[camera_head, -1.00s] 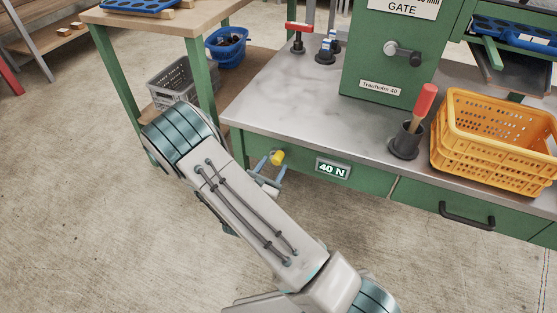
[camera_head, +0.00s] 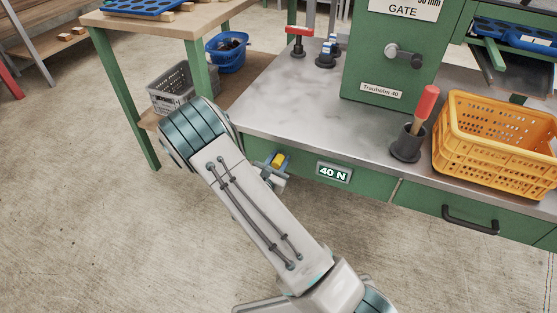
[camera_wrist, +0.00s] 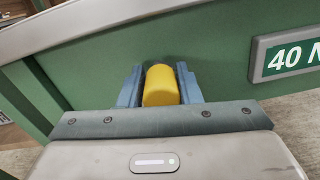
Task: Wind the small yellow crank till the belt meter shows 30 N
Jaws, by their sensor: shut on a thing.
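The small yellow crank (camera_head: 278,160) is on the green front of the bench, just under the metal top. In the wrist view its yellow knob (camera_wrist: 161,86) sits between the two blue-grey fingers. My gripper (camera_wrist: 160,88) is shut on that knob; the head view also shows my gripper (camera_head: 272,164) there, partly behind my arm. The crank's arm and pivot are hidden. The belt meter (camera_head: 334,173) to the right of the crank reads 40 N. The meter (camera_wrist: 288,57) is cut off at the right edge of the wrist view.
On the bench top (camera_head: 290,115) stand a yellow crate (camera_head: 490,165), a dark cup (camera_head: 407,146) with a red-handled tool, and a green machine (camera_head: 385,60) with a grey crank. A wooden table (camera_head: 170,22) is at left. The floor in front is clear.

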